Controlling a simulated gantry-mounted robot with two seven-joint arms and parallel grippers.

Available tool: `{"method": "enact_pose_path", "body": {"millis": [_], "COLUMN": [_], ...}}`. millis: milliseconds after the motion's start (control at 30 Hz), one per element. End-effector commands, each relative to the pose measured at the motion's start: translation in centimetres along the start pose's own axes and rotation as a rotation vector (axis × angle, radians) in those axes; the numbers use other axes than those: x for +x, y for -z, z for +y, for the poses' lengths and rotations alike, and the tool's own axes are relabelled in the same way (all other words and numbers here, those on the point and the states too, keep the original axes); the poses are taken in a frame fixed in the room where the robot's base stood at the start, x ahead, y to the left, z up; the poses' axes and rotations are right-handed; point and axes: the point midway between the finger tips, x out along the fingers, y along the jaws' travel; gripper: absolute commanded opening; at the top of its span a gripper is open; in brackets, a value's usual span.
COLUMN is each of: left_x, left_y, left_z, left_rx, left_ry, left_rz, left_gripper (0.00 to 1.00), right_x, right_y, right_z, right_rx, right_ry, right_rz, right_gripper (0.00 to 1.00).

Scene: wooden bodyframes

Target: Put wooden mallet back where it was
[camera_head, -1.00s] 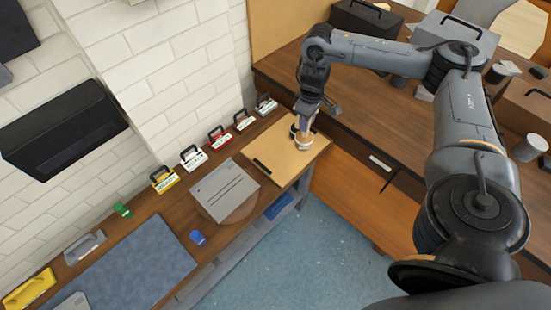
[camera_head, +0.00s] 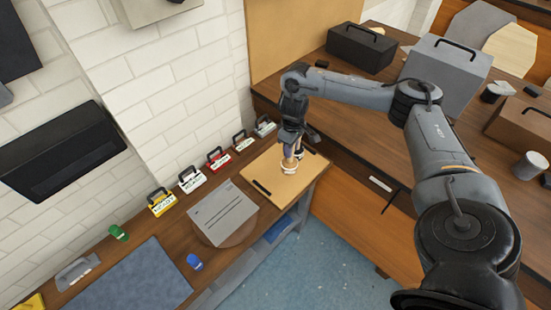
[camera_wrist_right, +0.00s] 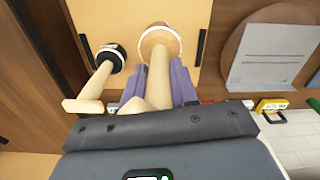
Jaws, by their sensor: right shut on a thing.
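My right gripper (camera_wrist_right: 158,85) is shut on the handle of the wooden mallet (camera_wrist_right: 160,42), with one purple-grey finger on each side. The mallet's round pale head points down at the tan board (camera_head: 262,175); in the head view the mallet (camera_head: 289,168) is over the board's right part. I cannot tell whether the head touches the board. A second mallet with a black head (camera_wrist_right: 112,58) and a pale handle stands beside it, close to the finger. In the head view the gripper (camera_head: 291,150) partly hides both. My left gripper is out of view.
The board has black bar handles (camera_head: 261,187) at its ends. A grey sheet (camera_head: 222,211) on a round wooden disc lies next to it. Several small labelled cases (camera_head: 192,179) stand along the wall. A wooden counter (camera_head: 350,105) with boxes is behind my arm.

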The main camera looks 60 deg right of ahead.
Motion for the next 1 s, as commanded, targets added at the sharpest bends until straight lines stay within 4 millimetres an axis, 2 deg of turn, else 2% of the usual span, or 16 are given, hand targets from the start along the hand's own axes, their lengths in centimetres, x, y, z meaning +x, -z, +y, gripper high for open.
{"method": "enact_pose_path", "body": {"millis": [33, 133, 333, 567, 833, 1000], "left_x": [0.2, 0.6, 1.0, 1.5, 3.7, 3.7], "left_y": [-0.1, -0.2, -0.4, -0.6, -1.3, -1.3], "left_z": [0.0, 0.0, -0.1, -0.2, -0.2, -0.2], "left_rx": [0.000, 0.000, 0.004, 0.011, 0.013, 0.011], "left_ry": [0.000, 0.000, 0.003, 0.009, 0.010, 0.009], "left_rz": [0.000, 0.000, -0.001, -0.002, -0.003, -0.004], "left_gripper": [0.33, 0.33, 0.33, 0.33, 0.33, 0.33], "right_x": [0.7, 1.9, 3.2, 4.0, 7.4, 7.4], "right_y": [1.2, 2.9, 5.0, 5.5, 5.4, 5.4], "right_z": [-0.5, -0.8, -1.3, -1.3, -1.3, -1.3], "right_rx": [-0.001, 0.000, 0.001, 0.000, 0.001, 0.001], "right_ry": [0.003, 0.002, 0.000, -0.001, -0.001, -0.001], "right_rz": [0.002, 0.002, 0.000, -0.001, -0.002, 0.000], "right_gripper": [0.00, 0.00, 0.00, 0.00, 0.00, 0.00]}}
